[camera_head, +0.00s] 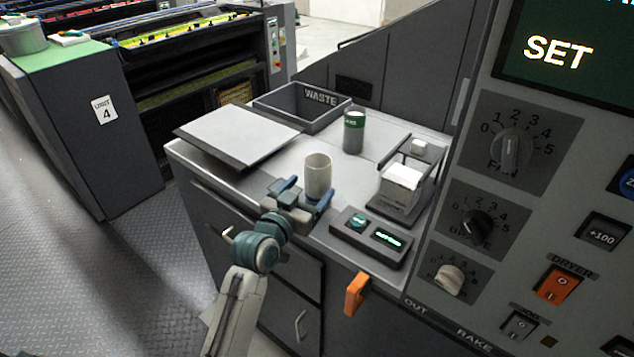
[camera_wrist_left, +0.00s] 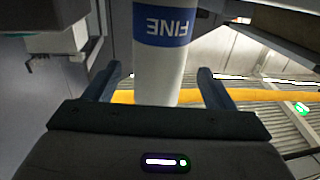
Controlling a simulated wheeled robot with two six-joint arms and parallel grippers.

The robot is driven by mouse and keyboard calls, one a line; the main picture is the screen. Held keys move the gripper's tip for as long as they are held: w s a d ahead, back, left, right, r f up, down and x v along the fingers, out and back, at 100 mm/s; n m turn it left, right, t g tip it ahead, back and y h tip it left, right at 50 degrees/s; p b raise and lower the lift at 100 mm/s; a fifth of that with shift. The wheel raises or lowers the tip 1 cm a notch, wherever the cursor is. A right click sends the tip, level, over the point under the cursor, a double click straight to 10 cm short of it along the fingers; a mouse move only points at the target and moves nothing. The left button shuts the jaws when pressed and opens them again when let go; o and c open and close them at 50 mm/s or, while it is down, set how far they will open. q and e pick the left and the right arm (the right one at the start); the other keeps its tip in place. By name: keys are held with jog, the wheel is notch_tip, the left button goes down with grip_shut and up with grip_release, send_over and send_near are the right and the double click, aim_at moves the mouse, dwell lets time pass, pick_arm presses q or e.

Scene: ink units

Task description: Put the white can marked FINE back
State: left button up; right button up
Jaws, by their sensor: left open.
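The white can (camera_head: 318,174) stands upright near the front edge of the grey worktop. Its blue band with FINE shows upside down in the left wrist view (camera_wrist_left: 165,25); in the head view I see only its pale side and top. My left gripper (camera_head: 303,193) is at the near side of the can, low by the worktop edge. Its two fingers are apart, and in the left wrist view (camera_wrist_left: 157,88) the can lies between their lines with a gap on each side. My right gripper is not in view.
A green-and-grey can (camera_head: 353,132) stands behind. A WASTE tray (camera_head: 291,112) and a flat sloped plate (camera_head: 238,134) are at the back left. An orange handle (camera_head: 355,293) juts out in front.

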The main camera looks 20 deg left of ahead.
pick_arm(q)
jog(key=s+a, duration=0.1)
jog(key=s, duration=0.6)
jog(key=shift+a+b, duration=0.15)
jog(key=shift+b, duration=0.3)
jog(key=shift+w, duration=0.1)
dwell(0.6)
